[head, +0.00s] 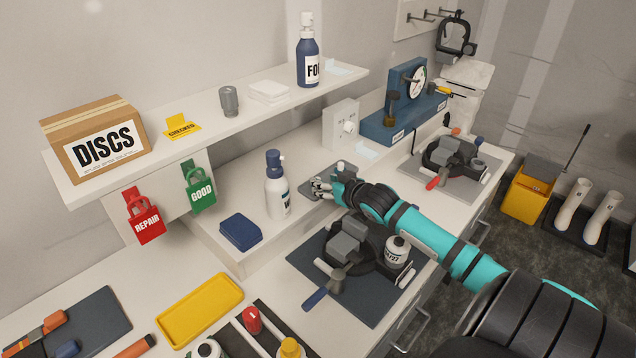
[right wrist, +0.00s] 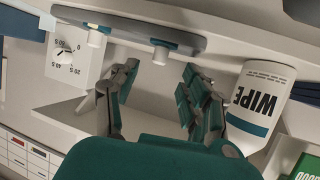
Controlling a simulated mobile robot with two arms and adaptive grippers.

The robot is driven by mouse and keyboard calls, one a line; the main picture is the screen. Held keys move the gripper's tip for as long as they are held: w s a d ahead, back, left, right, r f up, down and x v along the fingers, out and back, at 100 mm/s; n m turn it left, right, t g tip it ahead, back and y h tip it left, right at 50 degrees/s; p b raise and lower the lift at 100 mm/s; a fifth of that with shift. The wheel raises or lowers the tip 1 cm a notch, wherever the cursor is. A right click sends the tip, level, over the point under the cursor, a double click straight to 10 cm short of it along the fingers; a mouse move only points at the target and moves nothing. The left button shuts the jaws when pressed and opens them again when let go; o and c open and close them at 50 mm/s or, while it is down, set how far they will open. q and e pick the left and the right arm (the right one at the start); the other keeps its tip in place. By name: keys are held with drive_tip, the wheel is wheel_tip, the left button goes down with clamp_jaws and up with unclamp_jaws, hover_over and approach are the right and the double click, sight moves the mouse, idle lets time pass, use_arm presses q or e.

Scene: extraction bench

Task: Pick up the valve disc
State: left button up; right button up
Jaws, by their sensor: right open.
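My right gripper (head: 320,188) reaches over a grey mat (head: 347,171) on the raised back part of the bench. In the right wrist view the gripper (right wrist: 158,78) is open, with nothing between its fingers. The mat's edge (right wrist: 130,30) lies beyond the fingertips there. Two small pale pieces show at the mat, one at left (right wrist: 97,36) and one nearer the middle (right wrist: 160,52), both apart from the fingers. I cannot tell which is the valve disc. In the head view the gripper partly hides this spot. My left gripper is not in view.
A white WIPE bottle (head: 277,186) stands close left of the gripper; it also shows in the right wrist view (right wrist: 258,100). A white dial box (head: 340,122) stands behind. The shelf (head: 215,120) overhangs the back. A clamp fixture (head: 350,245) stands in front.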

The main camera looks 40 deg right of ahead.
drive_tip(key=p+x, duration=0.1)
drive_tip(key=x, duration=0.3)
drive_tip(key=shift+w+d+f, duration=0.1)
drive_tip(key=shift+w+f, duration=0.05)
drive_tip(key=shift+f, duration=0.05)
drive_tip(key=c, duration=0.7)
